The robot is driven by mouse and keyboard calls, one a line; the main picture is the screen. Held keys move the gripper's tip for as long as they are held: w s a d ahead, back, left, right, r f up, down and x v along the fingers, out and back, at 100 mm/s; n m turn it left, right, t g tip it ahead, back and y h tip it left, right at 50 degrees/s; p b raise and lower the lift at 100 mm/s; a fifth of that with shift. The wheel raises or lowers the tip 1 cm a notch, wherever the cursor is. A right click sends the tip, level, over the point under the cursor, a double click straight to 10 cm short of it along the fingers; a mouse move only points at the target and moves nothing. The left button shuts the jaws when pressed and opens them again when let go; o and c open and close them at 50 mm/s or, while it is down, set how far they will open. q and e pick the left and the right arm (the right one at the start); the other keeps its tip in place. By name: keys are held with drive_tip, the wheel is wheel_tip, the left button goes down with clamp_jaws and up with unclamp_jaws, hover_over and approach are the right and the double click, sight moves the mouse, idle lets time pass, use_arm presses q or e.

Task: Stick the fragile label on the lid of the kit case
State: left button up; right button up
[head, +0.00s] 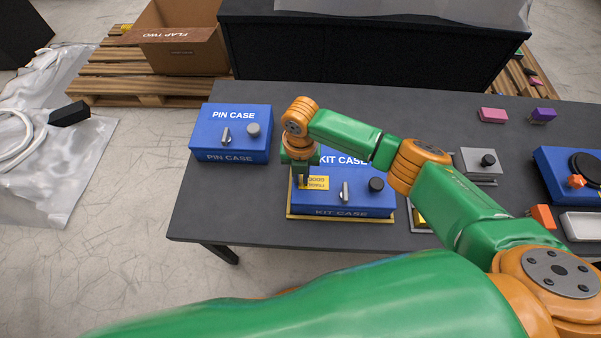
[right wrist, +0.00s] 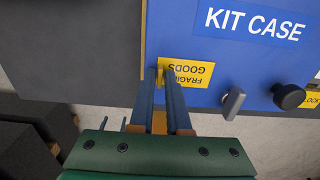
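The blue kit case (head: 352,195) stands closed on a yellow-edged base on the dark table, with a grey latch and a dark knob on it. The yellow fragile label (head: 316,183) is at the left part of its lid; its print is upside down relative to the case's lettering. The label also shows in the right wrist view (right wrist: 190,73). My right gripper (head: 302,184) points down at the label's left edge. Its fingertips (right wrist: 160,72) close on a small yellow tab there. I cannot tell whether the label touches the lid. My left gripper is out of view.
The blue pin case (head: 231,148) stands to the left. Table is clear between the two left cases.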

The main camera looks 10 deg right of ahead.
drive_tip(key=shift+o, duration=1.3)
wheel_tip(320, 180, up, 7)
drive_tip(key=shift+r+p, duration=0.1)
drive_tip(key=shift+p, duration=0.2)
